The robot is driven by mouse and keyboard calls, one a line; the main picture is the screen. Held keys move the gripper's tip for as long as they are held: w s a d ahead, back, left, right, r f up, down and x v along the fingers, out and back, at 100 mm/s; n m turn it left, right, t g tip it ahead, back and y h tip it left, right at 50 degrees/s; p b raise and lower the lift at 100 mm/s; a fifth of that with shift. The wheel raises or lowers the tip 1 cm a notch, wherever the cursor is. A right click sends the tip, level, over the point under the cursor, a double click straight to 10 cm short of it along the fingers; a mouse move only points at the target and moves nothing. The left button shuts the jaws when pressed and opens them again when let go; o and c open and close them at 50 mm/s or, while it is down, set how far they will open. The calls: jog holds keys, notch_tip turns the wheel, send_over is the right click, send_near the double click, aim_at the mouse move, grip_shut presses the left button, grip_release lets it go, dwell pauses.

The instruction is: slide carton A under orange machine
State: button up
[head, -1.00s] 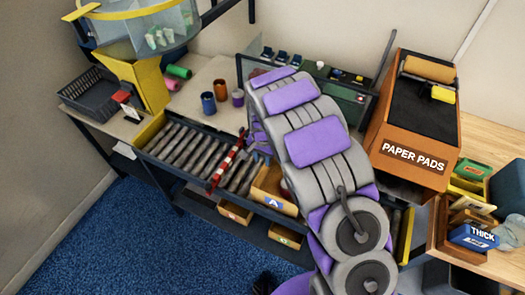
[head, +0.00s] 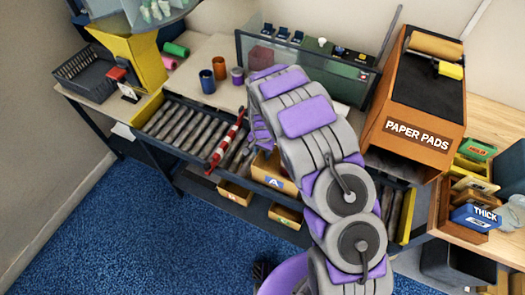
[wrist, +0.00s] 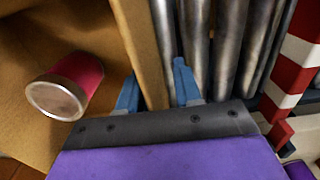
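Carton A (head: 268,165), an open tan box with a blue A label, sits on the roller conveyor, partly hidden behind my arm. In the wrist view its wall (wrist: 143,55) runs between the two blue fingers of my gripper (wrist: 157,88). The left finger is on the inner side, close to the wall; a gap with rollers shows between the wall and the right finger. A red can (wrist: 70,88) lies inside the carton. The orange machine (head: 416,138), labelled PAPER PADS, stands over the conveyor to the right. The gripper is hidden in the head view.
A red-and-white striped bar (head: 226,141) crosses the rollers (head: 180,128) left of carton A; it also shows in the wrist view (wrist: 297,65). Carton B (head: 235,193) and another carton (head: 286,216) sit on the lower shelf. Blue carpet (head: 150,230) is free in front.

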jog(key=shift+c, duration=0.5)
grip_shut()
jog(key=shift+d, duration=0.1)
